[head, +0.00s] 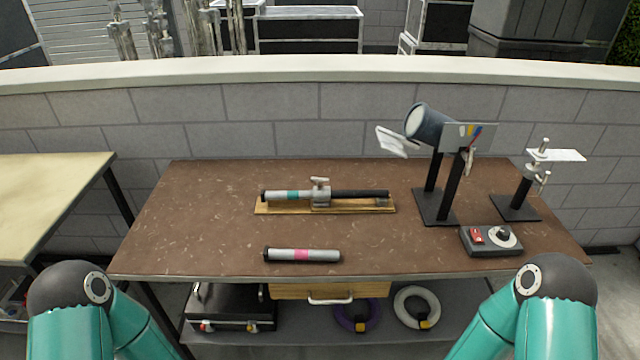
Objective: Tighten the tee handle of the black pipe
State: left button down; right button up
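A black pipe (360,194) lies level on a wooden board (262,210) near the middle of the brown table. A grey clamp (321,197) sits around the pipe's middle, with a small silver tee handle (319,181) on top. To its left a grey tube with a teal band (291,195) lies in line with the black pipe. A loose grey tube with a pink band (303,255) lies in front of the board. Only my two teal arms show at the bottom left and right corners; both grippers are out of view.
A dark lamp-like cylinder (428,122) on a black stand (436,208) and a smaller stand (516,207) are at the right. A control box (491,240) with a knob is at the front right. The table's left part is clear.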

aim_at(320, 181)
jog(key=k, duration=1.05)
jog(key=u, duration=0.65)
jog(key=i, duration=1.7)
jog(key=z, duration=0.2)
